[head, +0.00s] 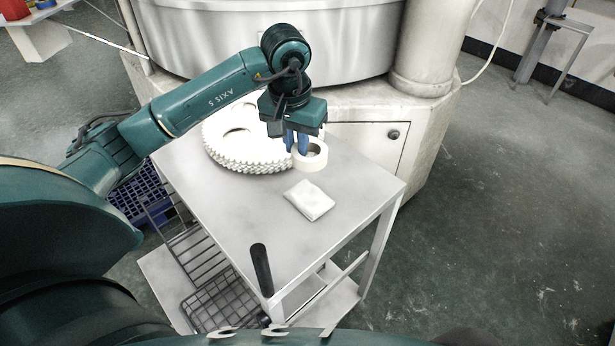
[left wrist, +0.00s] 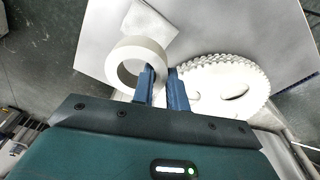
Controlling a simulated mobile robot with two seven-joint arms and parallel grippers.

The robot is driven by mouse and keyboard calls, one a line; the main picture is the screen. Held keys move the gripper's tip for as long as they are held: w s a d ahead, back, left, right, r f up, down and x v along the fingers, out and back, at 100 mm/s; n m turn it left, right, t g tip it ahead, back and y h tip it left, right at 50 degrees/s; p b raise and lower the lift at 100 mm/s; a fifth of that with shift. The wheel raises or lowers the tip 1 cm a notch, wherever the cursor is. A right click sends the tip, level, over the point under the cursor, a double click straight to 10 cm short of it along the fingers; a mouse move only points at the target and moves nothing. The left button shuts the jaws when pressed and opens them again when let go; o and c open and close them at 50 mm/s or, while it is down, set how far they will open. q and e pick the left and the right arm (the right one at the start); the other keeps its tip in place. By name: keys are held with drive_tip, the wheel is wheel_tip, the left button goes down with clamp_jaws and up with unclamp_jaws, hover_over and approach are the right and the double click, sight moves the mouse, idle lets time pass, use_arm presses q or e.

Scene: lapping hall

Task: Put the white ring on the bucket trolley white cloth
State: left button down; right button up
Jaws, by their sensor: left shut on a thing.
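The white ring (head: 315,161) is in my left gripper (head: 297,147), over the trolley top. In the left wrist view the ring (left wrist: 128,48) has one blue finger inside its hole and the other outside, so its wall is pinched between them. I cannot tell whether the ring touches the trolley top. The folded white cloth (head: 309,200) lies flat on the trolley top, nearer the front than the ring and apart from it. The cloth also shows at the top of the left wrist view (left wrist: 149,19). My right gripper is not in view.
The grey trolley (head: 245,215) carries a stack of white toothed discs (head: 222,158) left of the ring. A large round machine (head: 265,45) is behind. The trolley top around the cloth is clear.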

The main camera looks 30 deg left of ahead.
sight(299, 189)
use_arm(q)
wheel_tip(299, 189, down, 10)
drive_tip(key=shift+s+r+p, duration=0.1)
drive_tip(key=shift+r+p, duration=0.05)
drive_tip(key=shift+p, duration=0.25)
drive_tip(key=shift+f, duration=0.25)
drive_tip(key=c, duration=1.4)
unclamp_jaws()
